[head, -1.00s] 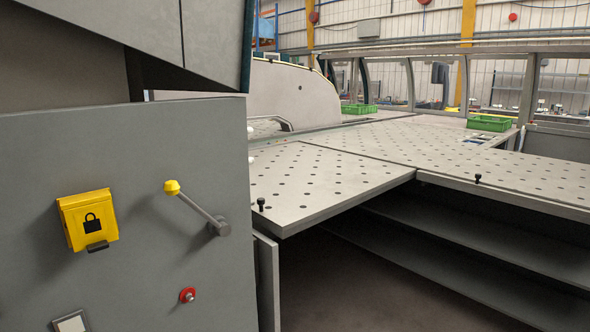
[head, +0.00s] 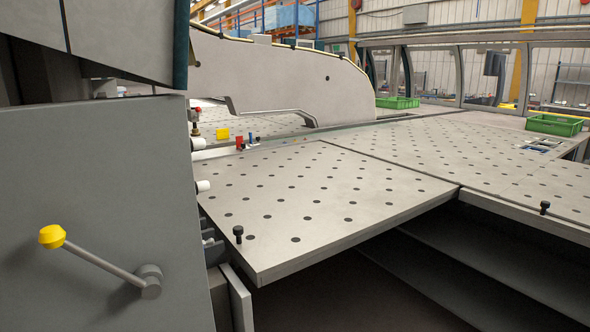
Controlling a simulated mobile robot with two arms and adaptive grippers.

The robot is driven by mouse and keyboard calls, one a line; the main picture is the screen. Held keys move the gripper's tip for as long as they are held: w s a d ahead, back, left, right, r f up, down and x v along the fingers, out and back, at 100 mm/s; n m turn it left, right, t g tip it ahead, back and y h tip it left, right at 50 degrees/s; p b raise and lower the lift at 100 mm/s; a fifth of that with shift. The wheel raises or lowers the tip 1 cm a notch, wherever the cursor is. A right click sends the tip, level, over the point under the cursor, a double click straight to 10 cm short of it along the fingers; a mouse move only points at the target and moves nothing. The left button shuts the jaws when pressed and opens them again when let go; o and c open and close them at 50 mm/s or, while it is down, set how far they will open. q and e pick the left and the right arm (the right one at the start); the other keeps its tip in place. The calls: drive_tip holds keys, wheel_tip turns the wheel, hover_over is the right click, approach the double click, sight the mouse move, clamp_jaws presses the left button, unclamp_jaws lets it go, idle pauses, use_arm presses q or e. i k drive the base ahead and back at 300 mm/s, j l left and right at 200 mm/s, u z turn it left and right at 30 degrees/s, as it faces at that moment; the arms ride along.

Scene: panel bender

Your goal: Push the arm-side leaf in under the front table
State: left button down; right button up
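A grey leaf (head: 300,190) with rows of dark holes sticks out at the near left, beside the grey machine cabinet. A black knob (head: 238,233) stands at its near left corner. A seam separates it from the perforated front table (head: 450,150) on the right, and their tops look about level. A second black knob (head: 545,207) stands near the table's front edge. I cannot tell from the picture which section is named arm-side. Neither of my grippers is in view.
The grey cabinet (head: 90,200) fills the left, with a yellow-tipped lever (head: 95,262) sticking out. Dark shelves (head: 480,265) lie below the table. Green crates (head: 553,124) stand at the back. Small red (head: 240,141) and yellow (head: 222,134) pieces lie behind the leaf.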

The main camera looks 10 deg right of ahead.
sight(279, 213)
drive_tip(key=i+l+u, duration=0.1)
drive_tip(key=l, duration=0.25)
drive_tip(key=i+l+u, duration=0.1)
drive_tip(key=i+l, duration=0.15)
drive_tip(key=i+l+u, duration=0.1)
drive_tip(key=l, duration=0.35)
drive_tip(key=i+l+u, duration=0.1)
drive_tip(key=i+l, duration=0.15)
drive_tip(key=l, duration=0.15)
drive_tip(key=i+l+u, duration=0.1)
drive_tip(key=l, duration=0.25)
drive_tip(key=i+l+u, duration=0.1)
drive_tip(key=l, duration=0.3)
drive_tip(key=i+l+u, duration=0.1)
drive_tip(key=l, duration=0.3)
drive_tip(key=j, duration=0.45)
